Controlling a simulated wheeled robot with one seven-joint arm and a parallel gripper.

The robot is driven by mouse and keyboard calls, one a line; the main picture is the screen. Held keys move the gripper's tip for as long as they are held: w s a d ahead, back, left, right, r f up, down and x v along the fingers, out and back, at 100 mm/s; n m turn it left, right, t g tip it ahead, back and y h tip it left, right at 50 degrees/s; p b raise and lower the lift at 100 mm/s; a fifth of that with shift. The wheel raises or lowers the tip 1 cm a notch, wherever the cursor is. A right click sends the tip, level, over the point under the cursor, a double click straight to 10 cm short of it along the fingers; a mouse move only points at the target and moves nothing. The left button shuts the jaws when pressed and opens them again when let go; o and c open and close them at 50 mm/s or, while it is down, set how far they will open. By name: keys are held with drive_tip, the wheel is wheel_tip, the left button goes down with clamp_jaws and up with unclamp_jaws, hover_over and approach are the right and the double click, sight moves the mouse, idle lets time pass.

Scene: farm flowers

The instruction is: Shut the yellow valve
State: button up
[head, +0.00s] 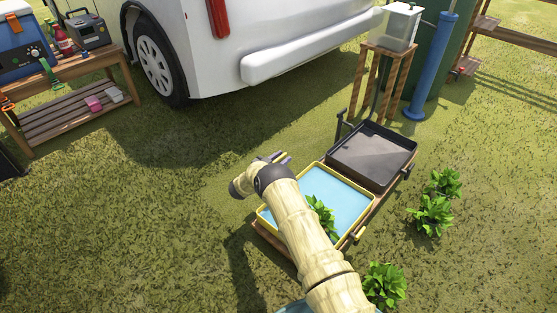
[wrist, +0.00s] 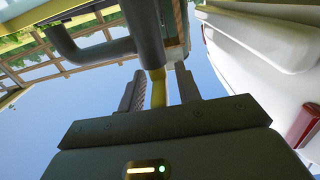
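The yellow valve's lever (wrist: 158,92) shows in the wrist view as a narrow yellow bar below a dark pipe (wrist: 145,30). My gripper (wrist: 160,88) has its two dark fingers on either side of this bar. The fingers stand apart, with a gap visible between the bar and the right finger; contact on the left is unclear. In the head view my gripper (head: 276,158) is just beyond the far left edge of the yellow-rimmed tray (head: 336,175), and my arm hides most of the valve area.
The tray holds blue water and a leafy plant (head: 321,214). A black tray (head: 372,157) adjoins it. A clear tank (head: 401,27) stands on a wooden stand behind. A white van (head: 250,45) is close at the back. Plants (head: 430,215) grow at right; grass at left is free.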

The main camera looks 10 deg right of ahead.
drive_tip(key=shift+a, duration=0.15)
drive_tip(key=p+v, duration=0.7)
drive_tip(key=v, duration=1)
drive_tip(key=shift+p, duration=0.35)
drive_tip(key=shift+s, duration=0.1)
